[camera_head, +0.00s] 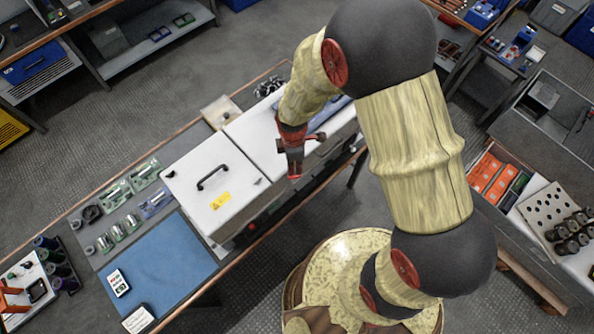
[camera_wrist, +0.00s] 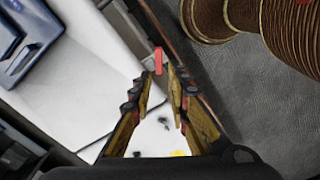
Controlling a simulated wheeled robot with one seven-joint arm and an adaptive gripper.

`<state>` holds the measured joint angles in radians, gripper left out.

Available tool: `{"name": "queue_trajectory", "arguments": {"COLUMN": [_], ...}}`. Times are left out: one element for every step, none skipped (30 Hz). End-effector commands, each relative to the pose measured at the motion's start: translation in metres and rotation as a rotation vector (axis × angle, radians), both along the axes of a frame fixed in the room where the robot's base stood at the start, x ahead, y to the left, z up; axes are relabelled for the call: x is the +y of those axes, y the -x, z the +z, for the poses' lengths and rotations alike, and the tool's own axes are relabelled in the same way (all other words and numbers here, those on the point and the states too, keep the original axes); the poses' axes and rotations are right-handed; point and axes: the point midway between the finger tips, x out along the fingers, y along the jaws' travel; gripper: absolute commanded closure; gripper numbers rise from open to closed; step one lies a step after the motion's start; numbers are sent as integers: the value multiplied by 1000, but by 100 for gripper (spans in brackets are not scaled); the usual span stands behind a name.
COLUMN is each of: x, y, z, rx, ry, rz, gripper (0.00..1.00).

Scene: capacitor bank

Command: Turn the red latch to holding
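The red latch (camera_wrist: 158,62) shows in the wrist view as a small upright red bar at my fingertips, along the edge of a white surface. My gripper (camera_wrist: 162,74) points at it. Its two fingers are parted by a narrow gap, with the bar close to the left fingertip; I cannot tell whether they touch. In the head view my gripper (camera_head: 294,170) hangs over the near edge of the white cabinet top (camera_head: 262,130), right of the lid with the black handle. A red bit shows there, but I cannot separate latch from gripper. Latch markings are not readable.
The white lid (camera_head: 190,165) has a black handle (camera_head: 212,177) and a yellow label (camera_head: 221,200). A blue mat (camera_head: 160,262) and several small parts lie on the bench to the left.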

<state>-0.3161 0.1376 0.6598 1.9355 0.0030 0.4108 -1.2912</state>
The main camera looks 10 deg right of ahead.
Motion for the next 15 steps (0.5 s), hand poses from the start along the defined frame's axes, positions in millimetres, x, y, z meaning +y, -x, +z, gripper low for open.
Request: {"name": "queue_trajectory", "arguments": {"x": [-1, -1, -1, -1, -1, -1, -1, -1, -1, -1, -1, -1, -1, -1, -1], "y": [0, 1, 1, 1, 1, 1, 1, 1, 0, 0, 0, 0, 0, 0, 0], "z": [-6, -11, -17, -22, -27, -33, -37, -41, -47, -50, -54, -58, -60, -63, -65], "rx": [2, 3, 3, 3, 4, 2, 3, 3, 1, 1, 2, 1, 0, 0, 0], "ry": [1, 1, 1, 1, 2, 1, 1, 2, 1, 1, 1, 1, 1, 1, 1], "rz": [0, 1, 1, 1, 1, 2, 2, 2, 2, 3, 3, 3, 3, 3, 3], "gripper": [83, 83, 83, 83, 83, 83, 83, 83, 83, 83, 83, 83, 83, 83, 83]}}
